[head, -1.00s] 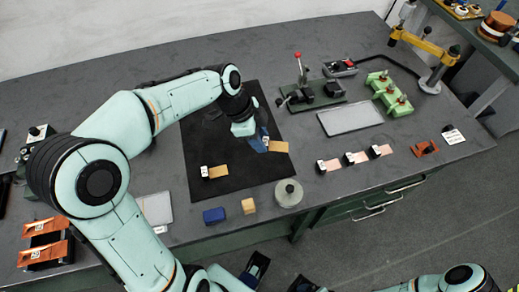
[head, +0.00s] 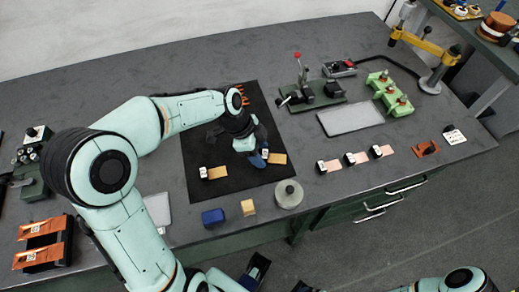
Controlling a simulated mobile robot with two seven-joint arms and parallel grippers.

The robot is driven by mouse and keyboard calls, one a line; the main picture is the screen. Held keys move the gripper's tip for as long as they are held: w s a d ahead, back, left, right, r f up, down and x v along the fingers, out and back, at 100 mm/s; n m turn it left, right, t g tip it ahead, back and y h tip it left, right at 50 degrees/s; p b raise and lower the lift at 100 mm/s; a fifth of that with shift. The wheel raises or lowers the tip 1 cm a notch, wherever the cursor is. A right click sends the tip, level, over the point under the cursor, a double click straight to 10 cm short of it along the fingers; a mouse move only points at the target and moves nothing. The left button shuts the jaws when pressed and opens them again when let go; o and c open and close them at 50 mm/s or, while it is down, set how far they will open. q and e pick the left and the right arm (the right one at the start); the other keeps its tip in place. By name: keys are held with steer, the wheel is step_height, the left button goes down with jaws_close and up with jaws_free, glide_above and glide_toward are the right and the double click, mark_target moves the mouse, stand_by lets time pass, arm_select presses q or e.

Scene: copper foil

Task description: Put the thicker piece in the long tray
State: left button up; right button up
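Two tan foil pieces lie on the black mat (head: 222,112). The left piece (head: 217,173) has a white-and-black block at its left end. The right piece (head: 277,158) has a similar block and is partly hidden by my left gripper (head: 258,160). The gripper points down at its left end, its blue fingers close to the block; whether they grip it is unclear. Which piece is thicker cannot be told from here. A flat grey tray (head: 350,118) lies right of the mat; another pale tray (head: 158,208) is partly behind my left arm.
Several copper strips with blocks (head: 357,158) lie in a row at the right. A round weight (head: 289,193), tan block (head: 248,207) and blue block (head: 213,217) sit near the front edge. A lever press (head: 312,93) and green fixture (head: 390,94) stand behind.

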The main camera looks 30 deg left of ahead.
arm_select(q)
steer(key=shift+r, duration=0.15)
steer(key=shift+a+r, duration=0.1)
steer(key=shift+r, duration=0.2)
steer(key=p+v, duration=0.1)
steer(key=v, duration=1)
steer(key=shift+r, duration=0.25)
